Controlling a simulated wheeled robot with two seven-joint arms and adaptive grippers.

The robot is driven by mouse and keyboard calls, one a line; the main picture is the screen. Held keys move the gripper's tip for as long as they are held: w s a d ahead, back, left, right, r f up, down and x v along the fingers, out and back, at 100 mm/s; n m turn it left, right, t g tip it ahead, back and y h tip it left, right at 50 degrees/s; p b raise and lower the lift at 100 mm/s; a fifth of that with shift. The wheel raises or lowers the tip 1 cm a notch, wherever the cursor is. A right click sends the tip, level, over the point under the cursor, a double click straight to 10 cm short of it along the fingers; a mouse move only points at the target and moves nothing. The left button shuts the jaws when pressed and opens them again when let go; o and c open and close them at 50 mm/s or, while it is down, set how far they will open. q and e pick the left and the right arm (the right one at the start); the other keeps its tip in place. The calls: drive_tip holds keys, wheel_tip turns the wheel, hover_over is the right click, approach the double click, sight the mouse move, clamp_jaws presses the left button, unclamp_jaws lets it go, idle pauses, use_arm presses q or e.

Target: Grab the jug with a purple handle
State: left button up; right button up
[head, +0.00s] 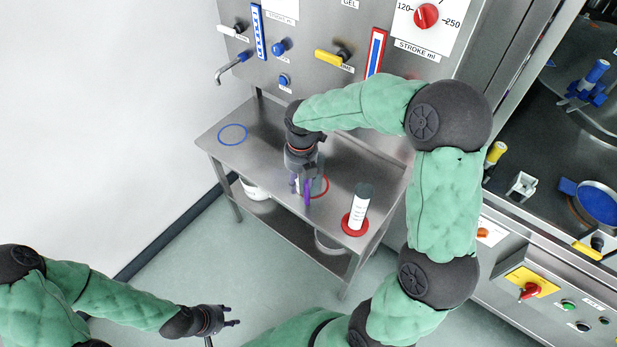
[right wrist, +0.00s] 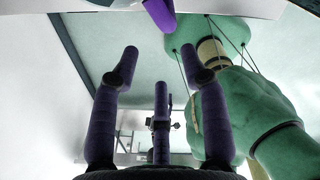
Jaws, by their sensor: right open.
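A purple handle (head: 307,196) shows in the head view beside the fingers of my right gripper, over the metal table. The jug's body is mostly hidden by that gripper. In the right wrist view a purple handle piece (right wrist: 160,14) shows at the top edge, beyond the fingertips, beside a pale surface. My right gripper (head: 301,186) points down at the handle. Its fingers (right wrist: 162,68) are spread, with nothing between them in the right wrist view. My left gripper (head: 236,315) is away at the lower left, its fingers apart and empty.
A white labelled cylinder (head: 357,212) stands in a red ring (head: 346,226) at the table's right. A blue ring (head: 233,134) lies at the table's left. The metal panel (head: 300,62) with taps rises behind. A lower shelf (head: 290,218) holds round containers.

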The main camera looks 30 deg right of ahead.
sight(307, 193)
drive_tip(key=r, duration=0.1)
drive_tip(key=d+r+n, duration=0.1)
drive_tip(key=r, duration=0.1)
drive_tip(key=shift+d+n+h, duration=0.25)
drive_tip(key=shift+n+h, duration=0.05)
drive_tip(key=shift+n, duration=0.1)
drive_tip(key=shift+d, duration=0.15)
wheel_tip(307, 193, down, 7)
drive_tip(key=b, duration=0.3)
drive_tip(key=shift+r, duration=0.1)
drive_tip(key=f+b, duration=0.2)
drive_tip(key=f, duration=0.3)
drive_tip(key=shift+d+b, duration=0.2)
drive_tip(key=shift+b, duration=0.15)
drive_tip(key=shift+r, duration=0.1)
clamp_jaws()
